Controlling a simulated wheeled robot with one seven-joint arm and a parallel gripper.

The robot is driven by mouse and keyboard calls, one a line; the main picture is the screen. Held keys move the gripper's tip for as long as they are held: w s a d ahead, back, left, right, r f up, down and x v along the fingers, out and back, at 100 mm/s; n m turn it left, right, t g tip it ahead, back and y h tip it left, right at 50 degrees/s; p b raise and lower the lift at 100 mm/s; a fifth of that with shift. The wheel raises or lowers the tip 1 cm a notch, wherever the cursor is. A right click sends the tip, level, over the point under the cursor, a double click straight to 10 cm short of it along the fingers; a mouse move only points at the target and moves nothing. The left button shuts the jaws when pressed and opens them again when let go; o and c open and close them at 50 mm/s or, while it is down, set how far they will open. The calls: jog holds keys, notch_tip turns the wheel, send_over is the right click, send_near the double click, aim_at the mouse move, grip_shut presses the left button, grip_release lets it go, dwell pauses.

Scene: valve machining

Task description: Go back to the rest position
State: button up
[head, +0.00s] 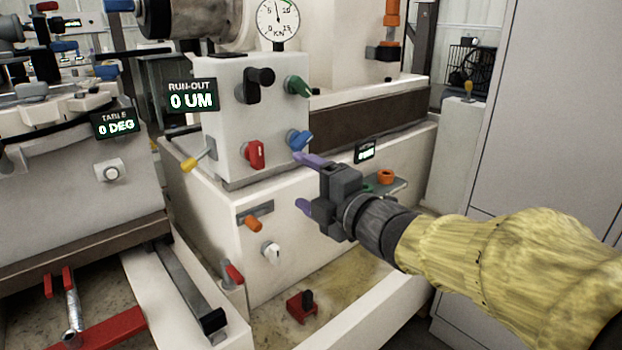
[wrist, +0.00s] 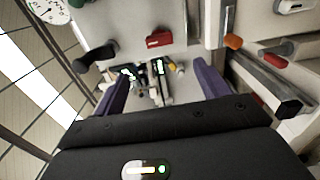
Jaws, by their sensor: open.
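My gripper (head: 306,182) is in front of the white machine housing (head: 226,140) in the head view. Its two purple fingers are spread apart with nothing between them. The upper finger lies close to the blue lever (head: 298,140) in the picture; I cannot tell whether they touch. In the wrist view the open fingers (wrist: 163,90) frame a distant part of the machine. My arm, in a yellow sleeve, reaches in from the right.
A red lever (head: 256,154), a green lever (head: 298,86) and a black knob (head: 259,80) stick out from the housing. An orange knob (head: 254,223) and a white knob (head: 271,252) sit below. A grey cabinet (head: 545,110) stands at the right, near my arm.

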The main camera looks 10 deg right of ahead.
jog(key=shift+s+d, duration=0.35)
jog(key=shift+s, duration=0.15)
jog(key=shift+w, duration=0.1)
jog(key=d+f+m+g+h+p, duration=0.4)
jog(key=d+f+m+h+p, duration=0.45)
jog(key=m, duration=0.65)
jog(key=s+f+m+g+h+p, duration=0.1)
jog(key=s+f+m+g+p, duration=0.1)
jog(key=s+f+m+g, duration=0.4)
jog(key=s+f+m+g+h+p, duration=0.1)
jog(key=s+f+m+g+p, duration=0.2)
jog(key=s, duration=0.5)
notch_tip(320, 180, up, 38)
jog(key=m+p, duration=0.1)
jog(key=p, duration=3.5)
jog(key=shift+w+r+t+p, duration=0.15)
jog(key=shift+w+t+p, duration=0.15)
jog(key=shift+w+p, duration=0.05)
